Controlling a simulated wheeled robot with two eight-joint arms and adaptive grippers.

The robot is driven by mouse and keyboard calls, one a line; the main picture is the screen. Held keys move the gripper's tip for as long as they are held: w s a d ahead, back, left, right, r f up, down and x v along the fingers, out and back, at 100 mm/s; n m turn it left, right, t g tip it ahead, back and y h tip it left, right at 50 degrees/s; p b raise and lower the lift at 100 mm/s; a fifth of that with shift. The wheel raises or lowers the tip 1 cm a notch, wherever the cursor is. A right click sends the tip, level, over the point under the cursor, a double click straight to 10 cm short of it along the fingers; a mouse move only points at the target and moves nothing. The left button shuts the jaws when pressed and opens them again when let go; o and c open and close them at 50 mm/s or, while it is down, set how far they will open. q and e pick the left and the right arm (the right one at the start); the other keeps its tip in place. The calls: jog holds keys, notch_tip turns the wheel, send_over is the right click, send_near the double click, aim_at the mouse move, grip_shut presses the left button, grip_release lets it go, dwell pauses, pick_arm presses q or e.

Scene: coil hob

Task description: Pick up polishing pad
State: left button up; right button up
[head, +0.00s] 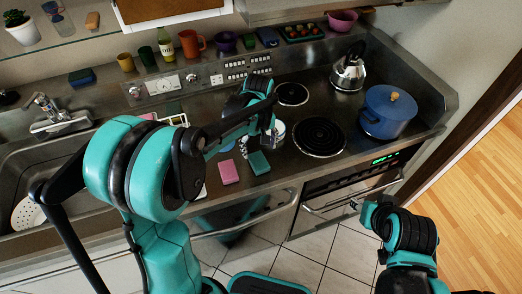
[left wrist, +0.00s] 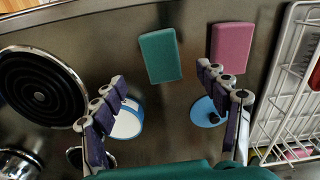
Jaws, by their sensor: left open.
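Two flat rectangular pads lie on the steel counter: a teal one (head: 259,162), also in the left wrist view (left wrist: 160,55), and a pink one (head: 229,172), also there (left wrist: 231,46). Two round pieces lie nearer the fingers: a blue disc (left wrist: 205,112) and a white piece with a blue rim (left wrist: 127,122). I cannot tell which is the polishing pad. My left gripper (left wrist: 160,76) is open and empty above the counter, its fingers spread over the round pieces. In the head view my left arm partly hides this area. My right gripper (head: 356,204) is low at the right, its fingers unclear.
A coil burner (head: 319,136) is right of the pads, with a blue pot (head: 388,111) and kettle (head: 349,68) beyond. A white wire rack (left wrist: 285,82) stands beside the pink pad. The sink (head: 30,170) is at the left; cups line the back ledge.

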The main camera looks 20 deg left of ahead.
aim_at(259, 160)
pick_arm(q)
jog(key=f, duration=0.1)
jog(key=f+b, duration=0.1)
jog(key=shift+s+a+f, duration=0.15)
jog(key=shift+s+f, duration=0.1)
jog(key=shift+f, duration=0.1)
jog(key=f, duration=0.1)
jog(key=f+b, duration=0.1)
jog(key=f, duration=0.3)
jog(key=shift+w+b, duration=0.3)
jog(key=shift+b, duration=0.05)
jog(key=shift+r, duration=0.15)
jog(key=c, duration=1.1)
pick_arm(e)
jog(key=shift+s+f, duration=0.15)
jog(key=shift+f, duration=0.5)
jog(key=shift+s+f, duration=0.15)
jog(key=shift+f, duration=0.45)
